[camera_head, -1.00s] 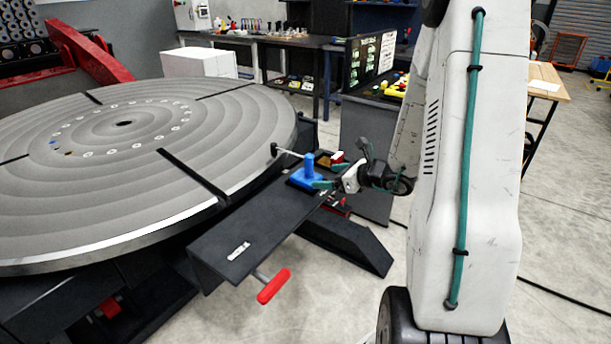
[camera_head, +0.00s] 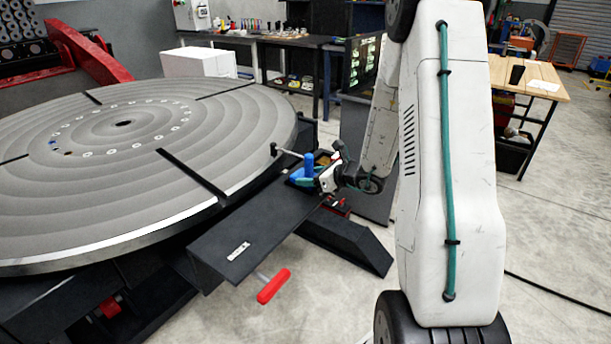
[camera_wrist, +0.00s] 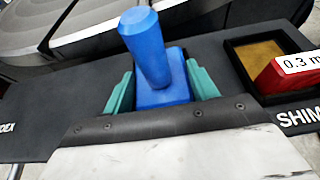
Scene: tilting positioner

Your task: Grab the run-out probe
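The run-out probe, seen as a blue post on a blue block (camera_head: 308,163), stands upright on the dark shelf (camera_head: 262,222) beside the big turntable (camera_head: 215,125). In the wrist view the blue post (camera_wrist: 146,48) rises from the block between my two teal fingers. A thin rod with a black knob (camera_head: 274,149) reaches from near the post towards the turntable rim; whether it joins the blue part is hidden. My gripper (camera_wrist: 162,90) is open around the block, one finger on each side, with little room between. The fingertips are partly hidden.
A dark tray (camera_wrist: 245,75) with a tan floor lies right of the block, holding a red piece (camera_wrist: 285,72) labelled 0.3. A red handle (camera_head: 273,286) sticks out below the shelf's front. The shelf's near left part is clear.

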